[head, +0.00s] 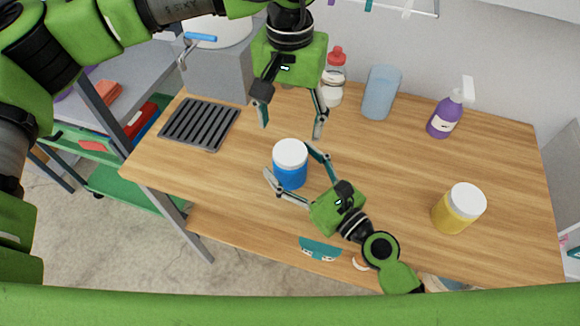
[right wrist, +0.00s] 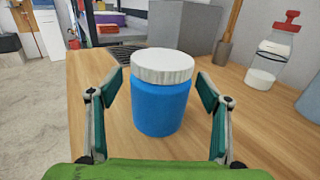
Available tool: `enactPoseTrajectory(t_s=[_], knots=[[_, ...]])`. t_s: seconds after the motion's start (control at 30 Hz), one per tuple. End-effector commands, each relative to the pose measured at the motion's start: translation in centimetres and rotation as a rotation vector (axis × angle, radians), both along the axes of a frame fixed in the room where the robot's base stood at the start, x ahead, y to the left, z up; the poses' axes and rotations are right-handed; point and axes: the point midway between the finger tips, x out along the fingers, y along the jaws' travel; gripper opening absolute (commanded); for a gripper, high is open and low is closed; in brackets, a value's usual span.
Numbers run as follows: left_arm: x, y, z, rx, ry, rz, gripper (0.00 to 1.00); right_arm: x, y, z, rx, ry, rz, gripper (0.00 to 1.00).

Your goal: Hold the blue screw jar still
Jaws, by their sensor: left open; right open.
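The blue screw jar (head: 290,174) with a white lid stands upright on the wooden table (head: 375,180). My right gripper (head: 293,162) is open, with its two fingers on either side of the jar. In the right wrist view the jar (right wrist: 161,105) stands between and a little beyond the open fingers (right wrist: 160,88), with gaps on both sides. My left gripper (head: 291,130) is open and empty, pointing down above and behind the jar's lid.
A yellow jar (head: 457,210) stands at the right. A purple pump bottle (head: 444,118), a blue cup (head: 381,92) and a red-capped bottle (head: 333,78) stand along the back. A dark ribbed mat (head: 200,124) lies at the left. The table's middle right is clear.

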Motion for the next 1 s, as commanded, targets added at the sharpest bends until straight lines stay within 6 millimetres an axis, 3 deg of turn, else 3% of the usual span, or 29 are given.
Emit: enactPoseTrajectory(t_s=[0.17,0.47,0.57,0.7,0.73,0.77,1.0], knots=[[0.0,0.0,0.0,0.0,0.0,0.0,0.63,1.12,0.89,0.06,0.001,0.0,-0.001,0.71],[0.0,-0.01,-0.01,0.0,0.0,0.0,0.63,1.27,1.05,-0.01,-0.001,0.001,0.001,0.71],[0.0,-0.01,-0.01,0.0,0.0,0.0,0.63,1.26,1.04,0.0,-0.001,0.001,0.001,0.5],[0.0,-0.01,-0.01,0.0,0.0,0.0,0.63,1.25,1.05,-0.01,-0.001,0.001,0.001,0.14],[0.0,-0.01,-0.01,0.0,0.0,0.0,0.63,1.25,1.05,-0.01,-0.001,0.001,0.001,0.12],[0.0,-0.01,-0.01,0.0,0.0,0.0,0.63,1.25,1.05,-0.01,-0.001,0.001,0.001,0.0],[-0.06,-0.12,-0.08,-0.001,0.003,-0.168,0.63,1.24,1.04,-0.04,0.0,0.002,0.001,0.0]])
